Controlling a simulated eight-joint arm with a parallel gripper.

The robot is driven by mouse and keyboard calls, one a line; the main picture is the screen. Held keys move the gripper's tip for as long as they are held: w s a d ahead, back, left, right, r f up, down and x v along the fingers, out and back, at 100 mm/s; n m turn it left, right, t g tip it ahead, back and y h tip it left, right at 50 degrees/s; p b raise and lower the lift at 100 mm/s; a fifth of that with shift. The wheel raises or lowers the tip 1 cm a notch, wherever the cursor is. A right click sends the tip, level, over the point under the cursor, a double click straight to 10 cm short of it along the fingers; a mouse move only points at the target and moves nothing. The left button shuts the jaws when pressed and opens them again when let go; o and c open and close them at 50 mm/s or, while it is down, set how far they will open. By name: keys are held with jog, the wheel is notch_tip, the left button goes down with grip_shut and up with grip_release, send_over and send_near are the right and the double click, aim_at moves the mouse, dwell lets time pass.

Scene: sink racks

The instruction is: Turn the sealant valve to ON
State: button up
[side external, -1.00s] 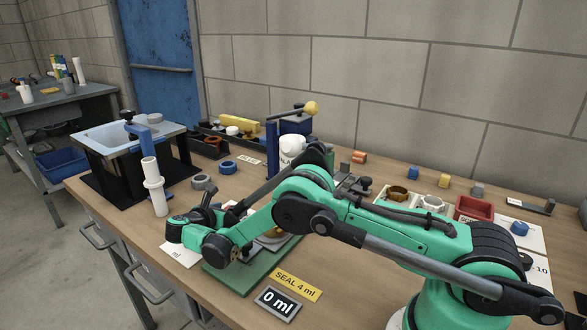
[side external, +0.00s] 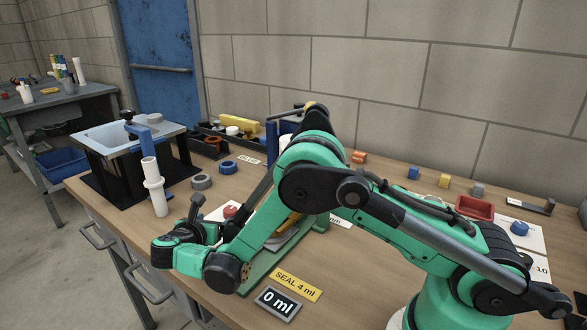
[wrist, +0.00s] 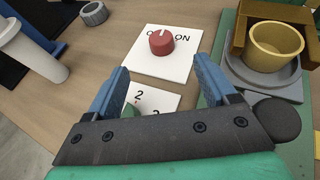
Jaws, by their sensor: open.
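The sealant valve is a red knob (wrist: 161,41) on a white card marked with ON at its right and a partly covered O-word at its left (wrist: 177,68). A pale pointer mark shows on the knob's top, but its setting is hard to read. In the side view only a bit of the red knob (side external: 229,211) shows behind my arm. My gripper (wrist: 163,82) is open and empty, with its blue fingers short of the knob and apart from it. A second white card (wrist: 160,101) with a 2 and a green thing lies between the fingers, partly hidden.
A yellow cup (wrist: 276,46) stands on a grey disc in a green-based fixture right of the knob. A white pipe (side external: 155,188) stands at left, near a grey ring (side external: 202,181). A display (side external: 278,303) reads 0 ml beside a yellow SEAL 4 ml label (side external: 297,285).

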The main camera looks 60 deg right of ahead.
aim_at(227, 211)
jog(key=s+n+t, duration=0.1)
jog(key=s+a+r+n+t+y, duration=0.1)
jog(key=s, duration=0.1)
jog(key=shift+s+a+r, duration=0.15)
jog(key=shift+a, duration=0.05)
jog(key=x, duration=1.1)
jog(key=shift+w+d, duration=0.2)
jog(key=shift+w, duration=0.15)
jog(key=shift+c, duration=0.2)
grip_shut()
jog(key=shift+w+a+m+g+h, duration=0.15)
jog(key=shift+m+g+h, duration=0.35)
jog(key=shift+m+g, duration=0.4)
jog(key=shift+m+g+h, duration=0.5)
jog(key=shift+m+g, duration=0.7)
jog(key=shift+g, duration=0.1)
